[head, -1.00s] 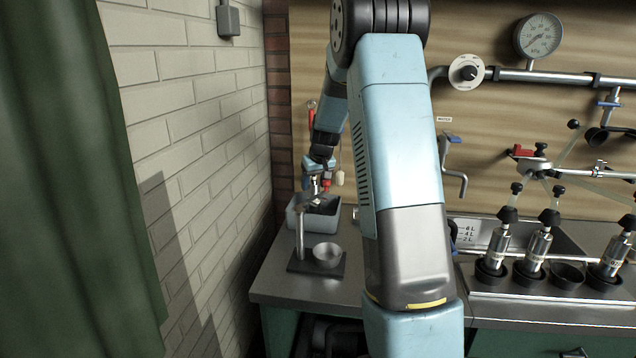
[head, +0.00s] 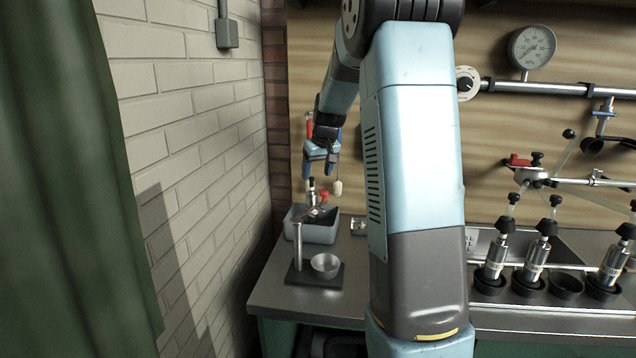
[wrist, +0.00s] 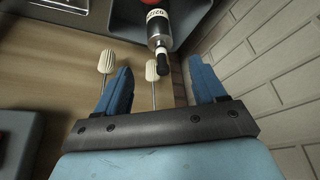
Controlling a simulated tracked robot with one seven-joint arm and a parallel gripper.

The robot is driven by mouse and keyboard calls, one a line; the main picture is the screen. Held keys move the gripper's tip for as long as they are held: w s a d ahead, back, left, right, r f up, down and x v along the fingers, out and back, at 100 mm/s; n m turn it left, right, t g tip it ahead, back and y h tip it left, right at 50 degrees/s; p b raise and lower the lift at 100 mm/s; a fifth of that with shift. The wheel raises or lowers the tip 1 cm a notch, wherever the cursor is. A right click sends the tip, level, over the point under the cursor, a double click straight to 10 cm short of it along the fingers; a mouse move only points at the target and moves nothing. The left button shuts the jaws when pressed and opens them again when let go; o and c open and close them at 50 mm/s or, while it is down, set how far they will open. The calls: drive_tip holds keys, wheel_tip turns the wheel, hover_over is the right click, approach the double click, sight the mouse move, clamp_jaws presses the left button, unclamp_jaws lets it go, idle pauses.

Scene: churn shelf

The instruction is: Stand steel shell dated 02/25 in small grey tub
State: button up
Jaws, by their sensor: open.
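The small grey tub (head: 318,233) stands at the bench's left back corner, by the brick wall. A slim shell with a dark top (head: 312,184) rises from the tub, seemingly upright; its lower part is hidden. In the wrist view a shell (wrist: 155,18) with a dark neck lies just beyond the fingertips. Its label shows digits starting "02", the rest unclear. My gripper (head: 318,168) is above the tub, fingers pointing down, just over the shell's top. In the wrist view my gripper (wrist: 162,85) is open, its blue fingers apart with nothing held.
A stand with a metal bowl (head: 325,264) is in front of the tub. White brushes (wrist: 106,62) hang on the wooden wall close to my fingers. The brick wall (head: 205,170) is left. Several shells (head: 494,258) stand in dark cups at right; one cup (head: 566,284) is empty.

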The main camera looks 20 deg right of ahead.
drive_tip(key=s+a+r, duration=0.5)
drive_tip(key=s+a, duration=0.1)
drive_tip(key=s, duration=0.4)
drive_tip(key=s+a+r, duration=0.5)
drive_tip(key=s, duration=0.4)
drive_tip(key=s+a+f, duration=0.1)
drive_tip(key=s+a, duration=0.1)
drive_tip(key=s, duration=0.8)
drive_tip(key=s+a+f+t, duration=0.1)
drive_tip(key=s+a, duration=0.1)
drive_tip(key=s, duration=0.8)
drive_tip(key=shift+s+a+f, duration=0.25)
drive_tip(key=shift+a+f, duration=0.1)
drive_tip(key=shift+f, duration=0.05)
drive_tip(key=shift+a, duration=0.1)
